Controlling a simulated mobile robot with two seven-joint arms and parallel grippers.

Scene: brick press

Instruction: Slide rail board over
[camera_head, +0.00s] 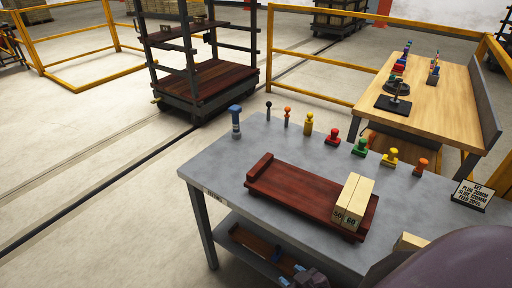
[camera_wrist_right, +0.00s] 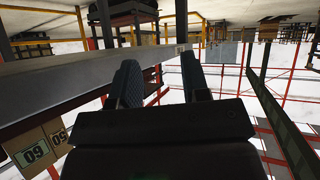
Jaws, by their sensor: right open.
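The dark red wooden rail board (camera_head: 300,192) lies flat on the grey bench, with a raised block at its left end. Two pale blocks (camera_head: 354,200), marked with numbers, stand side by side on its right part. Numbered pale blocks also show upside down at lower left of the right wrist view (camera_wrist_right: 38,150). My right gripper (camera_head: 291,274) is low at the bench's front edge, apart from the board. In the right wrist view its two blue-grey fingers (camera_wrist_right: 160,85) are spread with nothing between them. My left gripper is not in view.
The grey bench (camera_head: 225,172) carries a row of coloured knobbed pieces (camera_head: 360,147) along its back and a sign (camera_head: 473,195) at right. A pale block (camera_head: 410,241) is partly hidden at front right. A wooden table (camera_head: 440,90) and a cart (camera_head: 200,85) stand behind.

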